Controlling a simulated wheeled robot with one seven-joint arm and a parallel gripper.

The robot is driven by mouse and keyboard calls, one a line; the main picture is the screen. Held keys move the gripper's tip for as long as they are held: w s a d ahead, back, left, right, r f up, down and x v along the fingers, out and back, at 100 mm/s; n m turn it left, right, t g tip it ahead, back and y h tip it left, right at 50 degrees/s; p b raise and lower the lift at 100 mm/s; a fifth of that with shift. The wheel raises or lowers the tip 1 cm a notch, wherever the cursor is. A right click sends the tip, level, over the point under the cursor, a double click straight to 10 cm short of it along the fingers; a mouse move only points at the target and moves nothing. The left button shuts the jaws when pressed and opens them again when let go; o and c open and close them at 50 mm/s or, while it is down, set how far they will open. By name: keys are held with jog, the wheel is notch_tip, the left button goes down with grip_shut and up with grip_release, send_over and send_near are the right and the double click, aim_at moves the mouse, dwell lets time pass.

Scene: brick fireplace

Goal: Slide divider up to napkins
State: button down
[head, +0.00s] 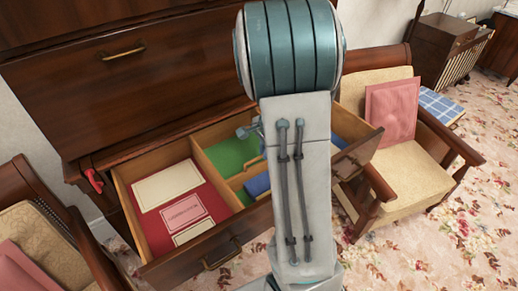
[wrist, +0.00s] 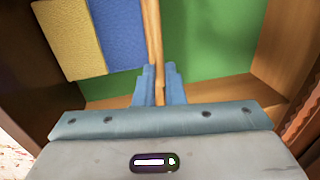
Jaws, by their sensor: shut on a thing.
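The wooden divider (wrist: 153,40) is a thin upright strip across the green-lined part of the open drawer (head: 195,246). My gripper (wrist: 160,88) is shut on the near end of the divider in the wrist view. The folded blue napkin (wrist: 119,30) lies just left of the divider, and their edges look very close; I cannot tell if they touch. A yellow napkin (wrist: 68,38) lies left of the blue one. In the head view a piece of blue napkin (head: 258,185) shows beside my arm, which hides my fingertips and much of this compartment.
The drawer's left compartment has a red lining with several cards (head: 181,211). Bare green lining (wrist: 208,40) lies right of the divider in the wrist view, up to the wooden drawer wall (wrist: 284,55). Armchairs stand left (head: 32,220) and right (head: 425,150) of the drawer.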

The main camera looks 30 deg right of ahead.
jog(key=c, duration=1.5)
grip_release()
notch_tip(320, 180, up, 14)
jog(key=s, duration=0.2)
jog(key=shift+s+d+f, duration=0.2)
jog(key=shift+s+d, duration=0.05)
jog(key=shift+s, duration=0.1)
jog(key=shift+p, duration=0.3)
